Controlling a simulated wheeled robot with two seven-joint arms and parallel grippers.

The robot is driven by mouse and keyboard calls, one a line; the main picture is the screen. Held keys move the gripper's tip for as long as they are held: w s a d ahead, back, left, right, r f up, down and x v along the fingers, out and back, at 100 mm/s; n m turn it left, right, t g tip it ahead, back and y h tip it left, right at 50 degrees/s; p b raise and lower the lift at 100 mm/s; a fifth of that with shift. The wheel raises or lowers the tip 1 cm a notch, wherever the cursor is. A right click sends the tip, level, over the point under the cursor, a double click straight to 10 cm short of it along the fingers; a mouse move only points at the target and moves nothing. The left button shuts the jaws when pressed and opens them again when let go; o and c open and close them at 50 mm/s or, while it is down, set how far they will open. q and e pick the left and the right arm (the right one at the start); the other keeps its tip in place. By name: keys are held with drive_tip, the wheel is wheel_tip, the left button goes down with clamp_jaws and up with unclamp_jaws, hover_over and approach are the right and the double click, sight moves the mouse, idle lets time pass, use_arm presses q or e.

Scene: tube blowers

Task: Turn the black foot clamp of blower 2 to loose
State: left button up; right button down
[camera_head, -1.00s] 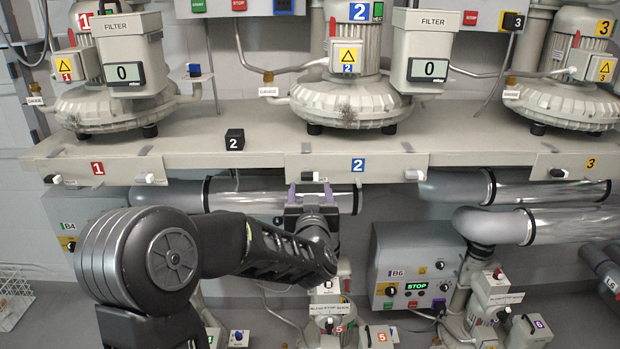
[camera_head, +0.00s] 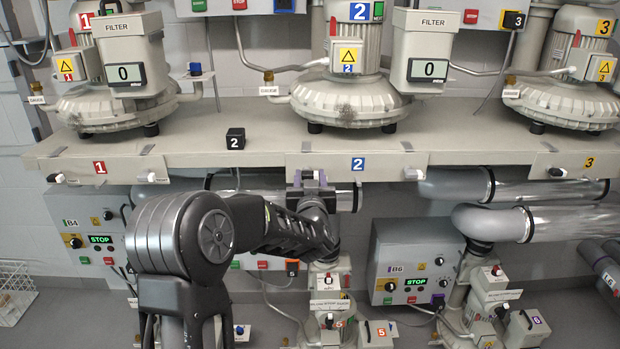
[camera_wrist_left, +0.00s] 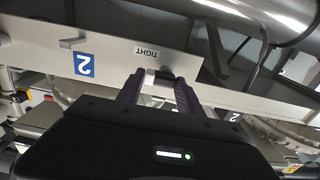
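The front strip of blower 2 (camera_head: 430,158) carries a blue 2 label (camera_head: 357,164), which also shows in the left wrist view (camera_wrist_left: 84,65). A small black-and-white foot clamp (camera_wrist_left: 164,76) sits at the strip's edge beside the TIGHT label (camera_wrist_left: 152,51). My left gripper (camera_head: 310,172) is raised against the strip, left of the blue 2. In the left wrist view its two purple fingers (camera_wrist_left: 160,84) are apart, one on each side of the clamp; firm contact cannot be told. My right gripper is out of view.
Another clamp (camera_head: 413,173) is at the strip's right end. A silver pipe (camera_head: 345,199) runs just below the shelf, close to my left gripper. A black cube marked 2 (camera_head: 236,139) stands on the shelf. Control box B6 (camera_head: 400,260) is below right.

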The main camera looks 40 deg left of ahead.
use_arm(q)
clamp_jaws()
idle(0.3)
drive_tip(key=n+b, duration=0.1)
drive_tip(key=b, duration=0.2)
drive_tip(key=shift+f+n, duration=0.15)
drive_tip(key=shift+n, duration=0.15)
drive_tip(key=n+b, duration=0.6)
drive_tip(key=b, duration=0.1)
drive_tip(key=n+b, duration=0.3)
drive_tip(key=b, duration=0.1)
drive_tip(key=shift+s+a+n, duration=0.25)
drive_tip(key=shift+a+n, duration=0.05)
drive_tip(key=n+b, duration=0.4)
drive_tip(key=shift+a, duration=0.1)
drive_tip(key=shift+s+a+r+n+b, duration=0.15)
drive_tip(key=shift+n+b, duration=0.3)
drive_tip(key=shift+n, duration=0.3)
drive_tip(key=shift+d+r+n+b, duration=0.15)
drive_tip(key=shift+n+b, duration=0.3)
drive_tip(key=shift+n, duration=0.3)
drive_tip(key=shift+a, duration=0.1)
